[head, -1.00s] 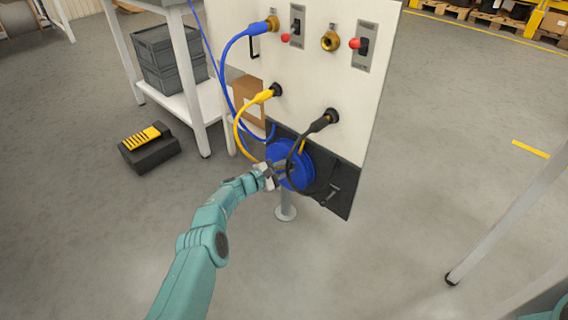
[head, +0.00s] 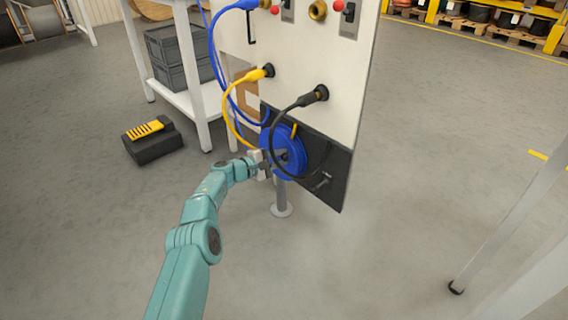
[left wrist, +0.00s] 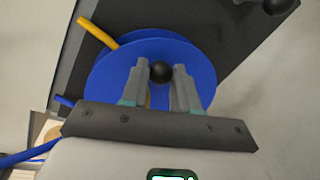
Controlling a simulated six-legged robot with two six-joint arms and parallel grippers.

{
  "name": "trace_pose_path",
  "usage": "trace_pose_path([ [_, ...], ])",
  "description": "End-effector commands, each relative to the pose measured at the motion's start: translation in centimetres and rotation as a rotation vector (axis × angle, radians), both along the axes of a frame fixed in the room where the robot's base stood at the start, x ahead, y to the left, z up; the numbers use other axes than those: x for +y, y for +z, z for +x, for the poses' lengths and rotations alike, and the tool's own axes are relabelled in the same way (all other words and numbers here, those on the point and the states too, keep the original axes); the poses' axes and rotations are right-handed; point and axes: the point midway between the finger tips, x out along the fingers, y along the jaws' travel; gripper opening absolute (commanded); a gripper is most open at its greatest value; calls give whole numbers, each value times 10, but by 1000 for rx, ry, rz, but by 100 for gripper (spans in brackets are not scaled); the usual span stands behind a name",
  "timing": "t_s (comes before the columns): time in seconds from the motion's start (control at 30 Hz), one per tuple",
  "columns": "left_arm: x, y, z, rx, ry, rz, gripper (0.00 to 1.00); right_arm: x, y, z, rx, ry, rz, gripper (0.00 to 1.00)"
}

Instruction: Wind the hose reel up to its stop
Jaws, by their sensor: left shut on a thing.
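The blue hose reel (head: 291,138) is mounted on a dark plate low on the white panel. In the left wrist view its disc (left wrist: 112,78) fills the middle, with a round black crank knob (left wrist: 162,71) in front. My left gripper (head: 268,160) is at the reel's lower left side. In the left wrist view its fingers (left wrist: 161,76) stand on both sides of the knob, shut on it. A yellow hose piece (left wrist: 98,33) sticks out at the reel's upper left edge. My right gripper is not in view.
A black cable (head: 277,120) loops from the panel (head: 295,62) across the reel. Yellow (head: 231,110) and blue (head: 213,50) cables hang left of it. A black-and-yellow case (head: 153,147) lies on the floor beside a white rack (head: 193,110). Floor in front is clear.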

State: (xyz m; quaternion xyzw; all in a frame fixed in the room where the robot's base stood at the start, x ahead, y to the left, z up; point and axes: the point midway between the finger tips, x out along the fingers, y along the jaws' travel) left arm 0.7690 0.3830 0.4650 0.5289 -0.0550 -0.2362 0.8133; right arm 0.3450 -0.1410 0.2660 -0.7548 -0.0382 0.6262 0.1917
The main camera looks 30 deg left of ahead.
Motion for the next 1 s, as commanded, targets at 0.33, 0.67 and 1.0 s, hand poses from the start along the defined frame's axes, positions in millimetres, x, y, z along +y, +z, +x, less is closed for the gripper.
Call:
trace_pose_path([
  [0.33, 6, -7, -3, -27, -1, 88, 0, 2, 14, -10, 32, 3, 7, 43],
  [0.67, 7, -14, -1, -67, 1, 189, 0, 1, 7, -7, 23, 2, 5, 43],
  [1.0, 7, -13, 1, -80, 7, 226, 0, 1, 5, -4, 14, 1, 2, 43],
])
